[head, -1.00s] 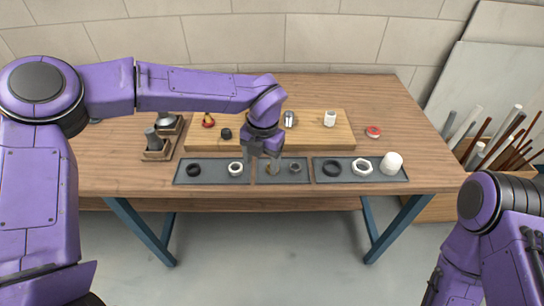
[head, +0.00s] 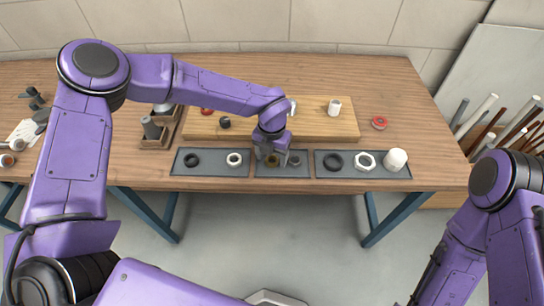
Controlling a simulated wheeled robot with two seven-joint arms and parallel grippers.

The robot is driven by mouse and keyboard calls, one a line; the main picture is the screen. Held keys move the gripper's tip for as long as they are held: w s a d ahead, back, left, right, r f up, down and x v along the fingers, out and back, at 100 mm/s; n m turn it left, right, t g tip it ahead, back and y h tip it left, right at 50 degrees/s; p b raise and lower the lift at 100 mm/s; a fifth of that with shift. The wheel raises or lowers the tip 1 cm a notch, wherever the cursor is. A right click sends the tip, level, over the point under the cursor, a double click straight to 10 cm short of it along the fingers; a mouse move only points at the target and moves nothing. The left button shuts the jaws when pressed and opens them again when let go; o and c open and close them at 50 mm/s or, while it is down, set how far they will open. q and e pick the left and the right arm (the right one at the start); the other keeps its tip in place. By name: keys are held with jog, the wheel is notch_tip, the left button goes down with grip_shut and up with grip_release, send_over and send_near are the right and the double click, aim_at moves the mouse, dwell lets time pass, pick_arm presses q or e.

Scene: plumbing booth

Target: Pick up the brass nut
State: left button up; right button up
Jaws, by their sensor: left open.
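The brass nut (head: 273,159) looks like a small brownish ring on the middle grey mat (head: 304,172). It is partly hidden by my left gripper (head: 270,157). My left gripper points down over the left part of that mat, open, with its fingers close around or just above the nut. I cannot tell whether they touch it. A darker grey ring (head: 294,161) lies just right of the gripper on the same mat. My right arm shows at the lower right, and its gripper is out of view.
The left mat (head: 213,168) holds a black ring (head: 190,160) and a white ring (head: 234,159). The right mat (head: 349,173) holds a black ring, a white nut (head: 365,161) and a white cap (head: 396,159). A wooden board (head: 345,126) with fittings lies behind. A red roll (head: 379,123) sits right.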

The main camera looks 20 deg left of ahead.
pick_arm(q)
jog(key=shift+f, duration=0.15)
jog(key=c, duration=1.1)
jog(key=shift+c, duration=0.2)
